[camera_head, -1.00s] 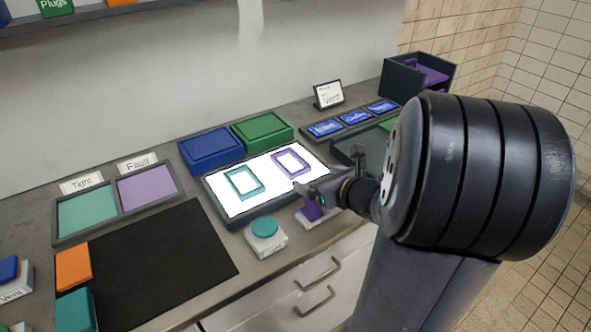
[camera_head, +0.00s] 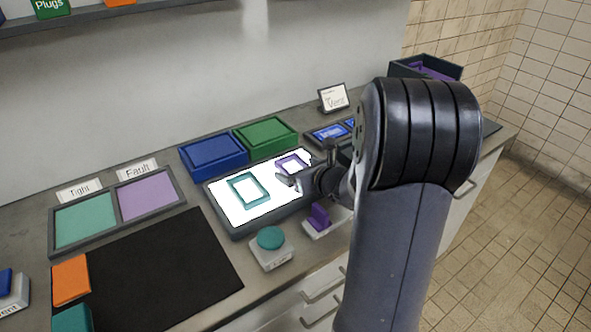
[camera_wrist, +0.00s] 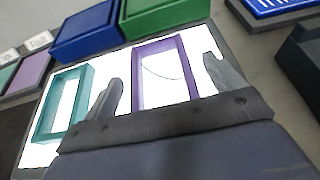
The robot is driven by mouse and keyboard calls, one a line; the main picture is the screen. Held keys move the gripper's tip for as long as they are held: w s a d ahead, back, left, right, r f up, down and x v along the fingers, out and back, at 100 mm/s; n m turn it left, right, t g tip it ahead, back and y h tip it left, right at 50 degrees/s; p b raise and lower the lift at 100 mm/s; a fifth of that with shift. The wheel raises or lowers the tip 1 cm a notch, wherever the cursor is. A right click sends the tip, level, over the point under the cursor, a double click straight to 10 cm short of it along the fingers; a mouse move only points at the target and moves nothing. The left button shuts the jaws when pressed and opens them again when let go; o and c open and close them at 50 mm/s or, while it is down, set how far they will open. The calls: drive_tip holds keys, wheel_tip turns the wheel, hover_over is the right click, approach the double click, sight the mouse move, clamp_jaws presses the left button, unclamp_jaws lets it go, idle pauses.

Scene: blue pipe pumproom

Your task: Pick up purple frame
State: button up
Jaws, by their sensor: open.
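The purple frame (camera_head: 289,163) is a thin rectangular ring lying on the right part of the white lit panel (camera_head: 231,213). In the wrist view the purple frame (camera_wrist: 138,80) lies just beyond and between my two open fingers, with its near end hidden by the gripper body. My gripper (camera_head: 294,180) is open and empty, close to the near side of the purple frame; contact cannot be told. It also shows in the wrist view (camera_wrist: 164,84). A teal frame (camera_head: 233,189) lies on the panel to the left of the purple one.
Blue (camera_head: 213,155) and green (camera_head: 265,136) boxes stand behind the panel. A teal button (camera_head: 270,238) and a purple switch (camera_head: 319,217) sit in front. A two-colour tray (camera_head: 117,210) and black mat (camera_head: 150,275) lie left.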

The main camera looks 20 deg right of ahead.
drive_tip(key=shift+c, duration=0.2)
drive_tip(key=c, duration=1)
drive_tip(key=shift+c, duration=0.6)
drive_tip(key=shift+r, duration=0.1)
